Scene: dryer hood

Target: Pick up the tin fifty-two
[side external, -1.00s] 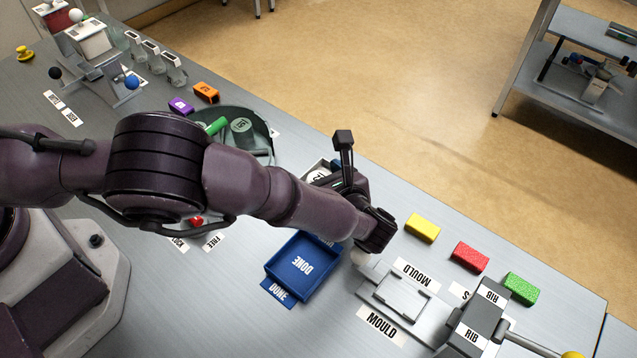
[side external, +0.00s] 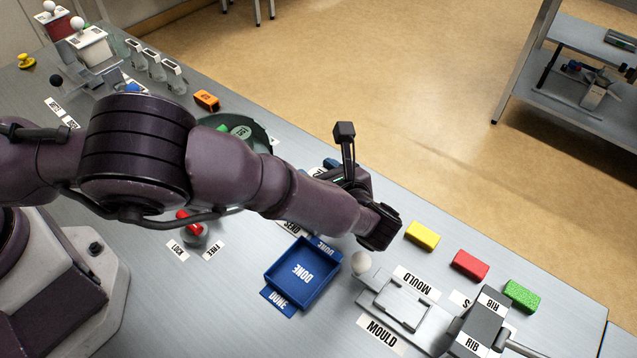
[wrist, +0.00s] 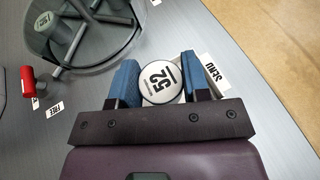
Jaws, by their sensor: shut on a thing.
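The tin fifty-two (wrist: 161,82) is a round tin with a white lid marked 52. In the wrist view it sits between the two blue finger pads of my gripper (wrist: 160,84), which is shut on it. In the side external view my arm hides the tin and most of my gripper's fingers. The wrist view shows a pale tray edge and a SEND label (wrist: 213,68) right beside the tin. I cannot tell whether the tin is lifted clear of its place.
A round dish under a clear cover (wrist: 85,30) stands close by, with another tin inside. A blue DONE tray (side external: 303,275), a MOULD fixture (side external: 403,302) and a red-handled lever (side external: 190,226) are nearby. Yellow (side external: 422,235), red (side external: 470,264) and green (side external: 521,296) blocks line the far edge.

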